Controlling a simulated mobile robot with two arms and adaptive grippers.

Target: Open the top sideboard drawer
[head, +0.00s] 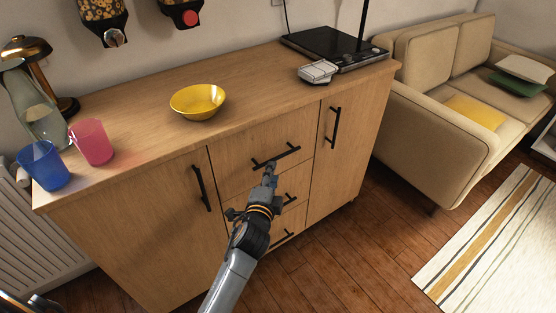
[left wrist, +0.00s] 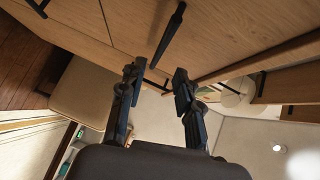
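The wooden sideboard (head: 140,235) has a middle column of drawers. The top drawer (head: 235,166) looks shut, with a black bar handle (head: 288,153) across its front. My left gripper (head: 270,166) is in front of this drawer, its tip overlapping the handle's lower edge in the head view. In the left wrist view my left gripper (left wrist: 156,74) has its two fingers apart, with a dark bar handle (left wrist: 170,36) running toward the gap between them. I cannot tell whether the fingers touch it.
Lower drawer handles (head: 283,239) lie partly behind my left arm. Cupboard doors flank the drawers, with handles (head: 201,188) and (head: 335,124). A yellow bowl (head: 197,101), pink cup (head: 92,142) and blue cup (head: 43,166) stand on top. A sofa (head: 430,130) stands right; floor in front is clear.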

